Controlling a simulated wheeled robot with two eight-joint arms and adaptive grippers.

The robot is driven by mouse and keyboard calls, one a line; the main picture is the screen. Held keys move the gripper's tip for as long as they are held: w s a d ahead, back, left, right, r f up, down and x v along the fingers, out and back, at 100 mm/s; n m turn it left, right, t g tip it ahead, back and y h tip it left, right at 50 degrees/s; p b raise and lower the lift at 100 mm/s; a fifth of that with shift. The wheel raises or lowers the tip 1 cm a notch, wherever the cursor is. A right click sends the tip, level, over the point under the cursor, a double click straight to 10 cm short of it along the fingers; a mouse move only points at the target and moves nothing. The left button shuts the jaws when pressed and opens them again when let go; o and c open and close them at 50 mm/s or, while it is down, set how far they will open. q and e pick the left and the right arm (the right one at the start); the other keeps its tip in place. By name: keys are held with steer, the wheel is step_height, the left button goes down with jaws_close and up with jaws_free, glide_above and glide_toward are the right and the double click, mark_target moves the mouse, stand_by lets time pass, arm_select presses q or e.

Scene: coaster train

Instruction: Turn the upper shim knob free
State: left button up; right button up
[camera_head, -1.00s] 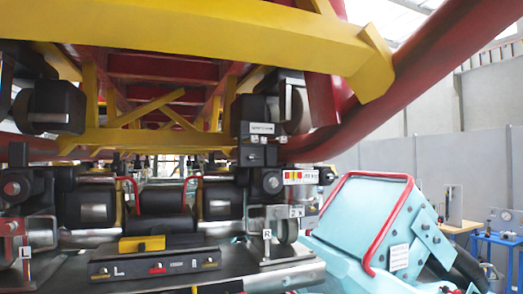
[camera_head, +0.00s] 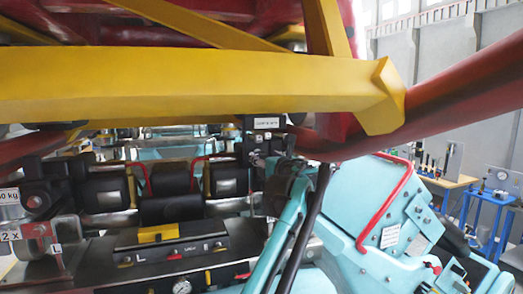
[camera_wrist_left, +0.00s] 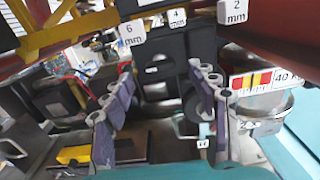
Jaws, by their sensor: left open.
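My left gripper (camera_wrist_left: 160,67) is open and empty in the left wrist view, with one grey-purple finger on each side. Between and beyond the fingers stands a black block (camera_wrist_left: 165,52) with white tags reading 6 mm, 4 mm and 2 mm around it. I cannot pick out the upper shim knob for certain against the dark parts. In the head view the left gripper (camera_head: 270,165) is small and dark at the end of my teal arm, just below the labelled black block (camera_head: 266,123); its fingers are hard to make out. My right gripper is not in view.
A yellow beam (camera_head: 180,85) and a red rail (camera_head: 450,105) pass close overhead. A black panel with a yellow block (camera_head: 157,234) lies below. A teal housing with a red bar (camera_head: 385,205) stands right.

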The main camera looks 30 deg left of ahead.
mark_target(260, 153)
arm_select(q)
steer(key=x, duration=0.4)
steer(key=shift+p, duration=0.4)
steer(key=c, duration=1.2)
steer(key=shift+o, duration=0.2)
